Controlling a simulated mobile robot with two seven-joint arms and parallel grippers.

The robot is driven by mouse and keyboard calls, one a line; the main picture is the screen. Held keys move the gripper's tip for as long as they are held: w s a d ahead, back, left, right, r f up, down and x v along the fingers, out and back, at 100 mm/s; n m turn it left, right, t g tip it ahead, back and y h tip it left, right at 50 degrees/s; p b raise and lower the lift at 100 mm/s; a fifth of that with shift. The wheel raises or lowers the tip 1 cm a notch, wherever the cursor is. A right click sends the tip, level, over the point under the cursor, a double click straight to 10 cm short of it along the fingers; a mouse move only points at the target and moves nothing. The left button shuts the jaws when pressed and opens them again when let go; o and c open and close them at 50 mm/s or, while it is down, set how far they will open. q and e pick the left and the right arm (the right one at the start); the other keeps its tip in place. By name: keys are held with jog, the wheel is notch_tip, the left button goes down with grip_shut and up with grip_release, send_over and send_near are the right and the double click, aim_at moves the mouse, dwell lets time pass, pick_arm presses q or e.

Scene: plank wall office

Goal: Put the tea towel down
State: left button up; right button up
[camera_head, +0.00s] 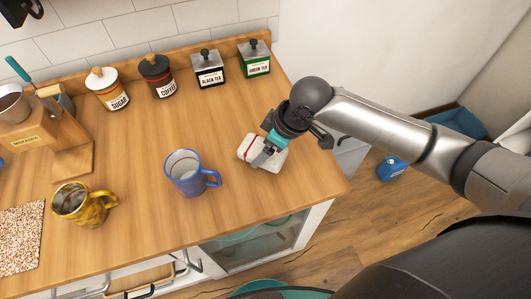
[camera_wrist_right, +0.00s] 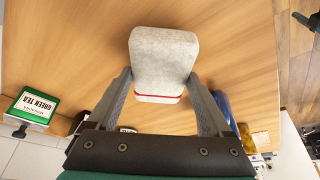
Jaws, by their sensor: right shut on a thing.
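The tea towel is a folded, pale grey-white bundle with a red stripe (camera_head: 249,147), near the right end of the wooden counter. My right gripper (camera_head: 267,151) comes from the right and is shut on it. In the right wrist view the towel (camera_wrist_right: 163,60) sits between the two fingers, with its red stripe towards the palm. The towel is over the counter top (camera_head: 225,232); I cannot tell whether its underside touches the wood. My left gripper is not in view.
A blue mug (camera_head: 184,176) stands left of the towel, a yellow-brown mug (camera_head: 73,203) further left. Sugar (camera_head: 107,92), coffee (camera_head: 157,78), black tea (camera_head: 208,71) and green tea (camera_head: 255,61) jars line the back. A speckled mat (camera_head: 20,238) lies at front left. Bare wood surrounds the blue mug.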

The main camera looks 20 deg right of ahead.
jog(key=shift+f, duration=1.3)
jog(key=shift+f, duration=0.1)
jog(key=o, duration=1.1)
jog(key=p+v, duration=0.2)
jog(key=v, duration=1)
jog(key=shift+a, duration=0.1)
